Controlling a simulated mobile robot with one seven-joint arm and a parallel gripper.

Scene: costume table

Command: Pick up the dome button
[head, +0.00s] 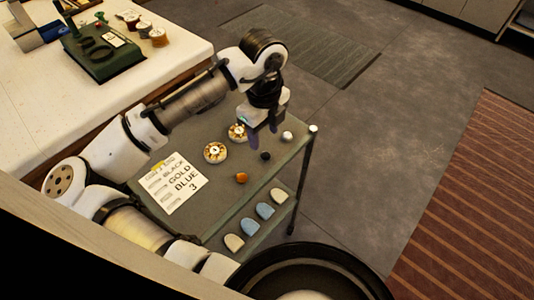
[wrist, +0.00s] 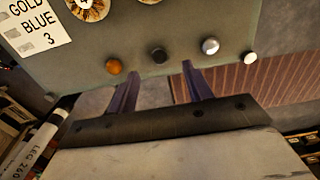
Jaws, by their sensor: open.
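Three small rounded pieces that could be the dome button lie in a row on the top of a grey-green cart: an orange-gold one (head: 241,177), a black one (head: 265,156) and a silvery one (head: 287,135). I cannot tell which is meant. In the wrist view the gold (wrist: 114,66), black (wrist: 157,55) and silver (wrist: 210,45) ones lie beyond my fingertips. My gripper (wrist: 161,70) is open and empty. The black piece lies roughly in line with the gap between its fingers. In the head view my gripper (head: 262,133) hangs over the cart, behind the black piece.
A card (head: 172,184) reading BLACK, GOLD, BLUE, 3 lies on the cart top (head: 215,185), beside two round numbered pieces (head: 215,152). A white cap (head: 313,128) tops the cart's corner post. Several pale and blue tabs (head: 250,219) sit lower. A cream table (head: 165,62) stands behind.

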